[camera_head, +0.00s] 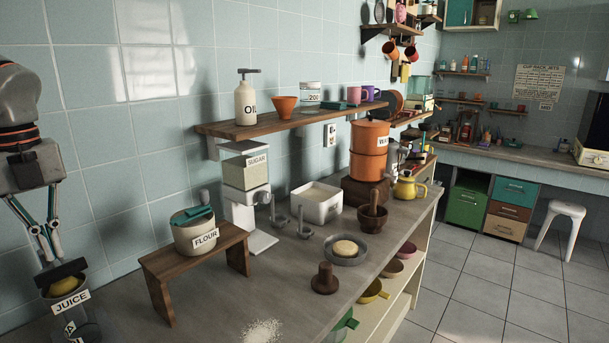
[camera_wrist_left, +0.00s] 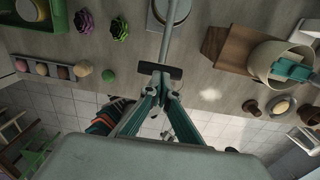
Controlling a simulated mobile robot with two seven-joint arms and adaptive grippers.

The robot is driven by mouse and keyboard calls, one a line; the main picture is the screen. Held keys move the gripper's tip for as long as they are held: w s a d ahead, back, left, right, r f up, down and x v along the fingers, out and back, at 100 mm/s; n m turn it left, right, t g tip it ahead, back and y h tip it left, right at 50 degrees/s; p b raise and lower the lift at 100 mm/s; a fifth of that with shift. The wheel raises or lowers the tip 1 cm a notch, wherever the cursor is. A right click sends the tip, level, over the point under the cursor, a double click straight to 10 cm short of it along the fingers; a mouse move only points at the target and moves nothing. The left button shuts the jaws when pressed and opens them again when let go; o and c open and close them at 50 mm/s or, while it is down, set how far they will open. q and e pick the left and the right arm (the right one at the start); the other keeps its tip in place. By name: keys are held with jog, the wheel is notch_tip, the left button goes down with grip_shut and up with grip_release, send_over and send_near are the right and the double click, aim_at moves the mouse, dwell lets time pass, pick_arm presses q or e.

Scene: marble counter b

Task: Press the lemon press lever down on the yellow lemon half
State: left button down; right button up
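The lemon press stands at the lower left of the head view, with a JUICE label (camera_head: 70,303) on its front and a clear jar below it. A yellow lemon half (camera_head: 68,285) shows in it, under a dark block (camera_head: 62,271). My left gripper (camera_head: 46,258) points down just above and behind that block, its fingers drawn together. In the left wrist view, the fingertips (camera_wrist_left: 164,86) meet at a dark crossbar (camera_wrist_left: 160,71) of the lever, and a grey rod (camera_wrist_left: 172,35) runs from it. Whether they touch is unclear. My right gripper is not in view.
A wooden stand (camera_head: 190,262) with a flour canister (camera_head: 197,238) is right of the press. A sugar dispenser (camera_head: 246,176), white bin (camera_head: 317,205) and mortar (camera_head: 372,216) stand farther along. White powder (camera_head: 262,331) lies on the counter.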

pick_arm(q)
jog(key=shift+f+b, duration=0.5)
dwell(0.8)
jog(key=shift+f, duration=0.35)
jog(key=shift+f+b, duration=1.4)
jog(key=shift+b, duration=0.1)
dwell(0.8)
jog(key=shift+f+b, duration=1.7)
jog(key=shift+f, duration=0.35)
dwell(2.0)
